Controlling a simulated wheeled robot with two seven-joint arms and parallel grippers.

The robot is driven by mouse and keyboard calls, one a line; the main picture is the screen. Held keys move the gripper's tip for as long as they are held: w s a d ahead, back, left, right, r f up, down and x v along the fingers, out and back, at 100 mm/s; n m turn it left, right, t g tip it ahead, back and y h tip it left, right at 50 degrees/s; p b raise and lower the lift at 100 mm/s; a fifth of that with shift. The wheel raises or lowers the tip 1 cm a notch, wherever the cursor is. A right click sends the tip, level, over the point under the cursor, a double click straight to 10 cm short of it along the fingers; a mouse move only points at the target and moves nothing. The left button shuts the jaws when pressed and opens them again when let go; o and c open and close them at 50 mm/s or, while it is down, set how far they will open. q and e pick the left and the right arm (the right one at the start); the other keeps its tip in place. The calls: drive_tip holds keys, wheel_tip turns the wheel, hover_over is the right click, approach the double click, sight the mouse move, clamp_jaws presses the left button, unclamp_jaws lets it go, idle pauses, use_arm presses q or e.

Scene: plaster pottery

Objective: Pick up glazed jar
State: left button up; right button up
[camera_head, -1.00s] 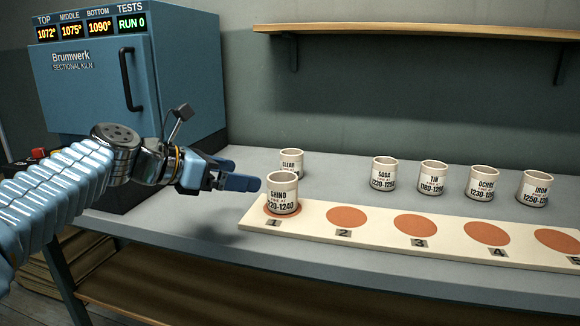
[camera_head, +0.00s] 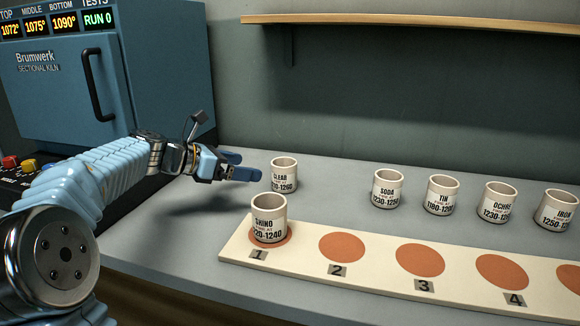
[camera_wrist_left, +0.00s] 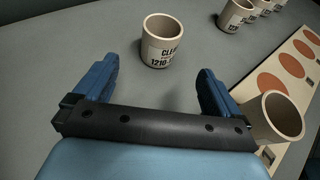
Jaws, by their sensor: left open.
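Several cream jars with black lettering are in the head view. The CLEAR jar (camera_head: 284,178) stands upright on the table behind the board. The SHINO jar (camera_head: 268,222) stands on spot 1 of the board. The SODA (camera_head: 386,190), TIN (camera_head: 441,197), OCHRE (camera_head: 496,204) and IRON (camera_head: 555,211) jars stand in a row at the right. My left gripper (camera_head: 243,166) is open and empty, its fingers toward the CLEAR jar. In the left wrist view the CLEAR jar (camera_wrist_left: 160,44) is ahead of and between the fingers (camera_wrist_left: 157,82), apart from them. The SHINO jar (camera_wrist_left: 275,120) is beside the right finger.
A cream board (camera_head: 300,265) with numbered brown spots lies along the table's front; spots 2, 3 and 4 are bare. A blue kiln (camera_head: 160,70) stands at the left. A wooden shelf (camera_head: 420,20) is on the wall. The table behind the board is clear between jars.

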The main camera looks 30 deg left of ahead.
sight(273, 172)
use_arm(q)
drive_tip(key=x, duration=0.8)
drive_tip(key=shift+d, duration=0.1)
drive_tip(key=x, duration=0.5)
drive_tip(key=shift+f, duration=0.4)
drive_tip(key=shift+c, duration=0.4)
drive_tip(key=c, duration=1)
drive_tip(key=shift+r, duration=0.1)
drive_tip(key=shift+c, duration=0.2)
